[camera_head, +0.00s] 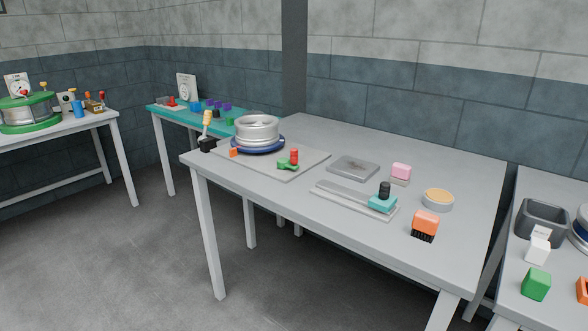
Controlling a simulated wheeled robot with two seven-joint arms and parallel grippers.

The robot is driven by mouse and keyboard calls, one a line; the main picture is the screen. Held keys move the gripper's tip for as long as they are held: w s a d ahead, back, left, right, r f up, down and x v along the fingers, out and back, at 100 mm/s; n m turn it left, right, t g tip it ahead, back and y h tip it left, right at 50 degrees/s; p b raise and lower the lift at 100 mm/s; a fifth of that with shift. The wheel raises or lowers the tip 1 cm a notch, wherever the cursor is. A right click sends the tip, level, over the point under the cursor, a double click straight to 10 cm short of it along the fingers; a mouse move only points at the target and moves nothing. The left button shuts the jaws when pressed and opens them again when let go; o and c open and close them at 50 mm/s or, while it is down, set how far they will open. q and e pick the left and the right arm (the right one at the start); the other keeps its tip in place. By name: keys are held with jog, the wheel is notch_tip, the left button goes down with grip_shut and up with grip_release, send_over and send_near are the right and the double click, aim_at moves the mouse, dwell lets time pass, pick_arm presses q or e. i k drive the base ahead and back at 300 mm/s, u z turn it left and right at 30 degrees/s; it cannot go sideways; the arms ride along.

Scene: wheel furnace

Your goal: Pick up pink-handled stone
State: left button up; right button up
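The pink-handled stone (401,172) rests on the middle table, right of centre toward the back. It has a pink block on top and a thin grey-beige base. It stands to the right of a flat grey plate and behind a teal block with a black knob. Nothing touches it that I can see. Neither of my grippers shows in the head view.
The grey table (440,262) also holds a flat grey plate (353,167), a teal block (383,204) on a pale strip, an orange brush (425,223), a round tin (438,202) and a white wheel (257,128). Another table with a grey bin (540,226) stands right.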

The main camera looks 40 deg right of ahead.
aim_at(401, 173)
jog(key=u, duration=0.45)
jog(key=i, duration=1.75)
jog(key=z, duration=2.8)
